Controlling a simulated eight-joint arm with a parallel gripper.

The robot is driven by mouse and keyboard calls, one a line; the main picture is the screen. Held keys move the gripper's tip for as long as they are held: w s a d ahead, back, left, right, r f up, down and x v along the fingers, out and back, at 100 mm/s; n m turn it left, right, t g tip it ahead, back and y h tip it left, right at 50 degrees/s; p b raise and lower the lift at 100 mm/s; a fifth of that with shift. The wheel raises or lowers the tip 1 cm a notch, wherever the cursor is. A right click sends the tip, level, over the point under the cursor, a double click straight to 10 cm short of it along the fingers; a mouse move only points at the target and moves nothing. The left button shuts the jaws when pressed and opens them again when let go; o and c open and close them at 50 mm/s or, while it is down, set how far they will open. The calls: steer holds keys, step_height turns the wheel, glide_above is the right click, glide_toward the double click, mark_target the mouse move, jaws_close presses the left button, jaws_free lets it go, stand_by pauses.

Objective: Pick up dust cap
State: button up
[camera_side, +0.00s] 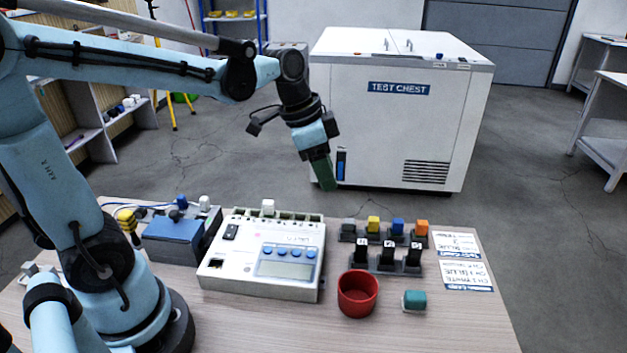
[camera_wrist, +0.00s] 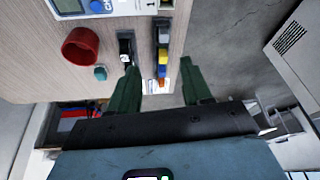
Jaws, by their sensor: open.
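A small teal block-like piece (camera_side: 414,300), which looks like the dust cap, sits on the table at the front right, to the right of a red cup (camera_side: 357,294). In the wrist view the teal piece (camera_wrist: 100,73) lies left of my fingers, beside the red cup (camera_wrist: 82,47). My gripper (camera_side: 325,184) has green fingers and hangs above and behind the table, well away from the teal piece. The wrist view shows my gripper (camera_wrist: 160,66) with its fingers apart and nothing held between them.
A rack of grey, yellow, blue and orange plugs (camera_side: 384,228) stands behind several black pieces (camera_side: 388,254). A white meter box (camera_side: 264,260) stands left of the red cup. Label cards (camera_side: 463,262) lie at the right edge. A test chest (camera_side: 395,110) stands behind.

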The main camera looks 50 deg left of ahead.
mark_target(349, 220)
steer(key=shift+w+d+f+m+g+h, duration=0.25)
steer(key=shift+w+f, duration=0.6)
steer(key=shift+f, duration=1.25)
steer(key=shift+w+d+f+m+g, duration=0.1)
steer(key=shift+w+d+f+m, duration=0.55)
steer(key=shift+f, duration=1.5)
steer(key=shift+w+a+f+m+g+h, duration=0.15)
steer(key=shift+w+f, duration=0.9)
steer(key=shift+f, duration=1.05)
steer(key=shift+c, duration=0.5)
jaws_close()
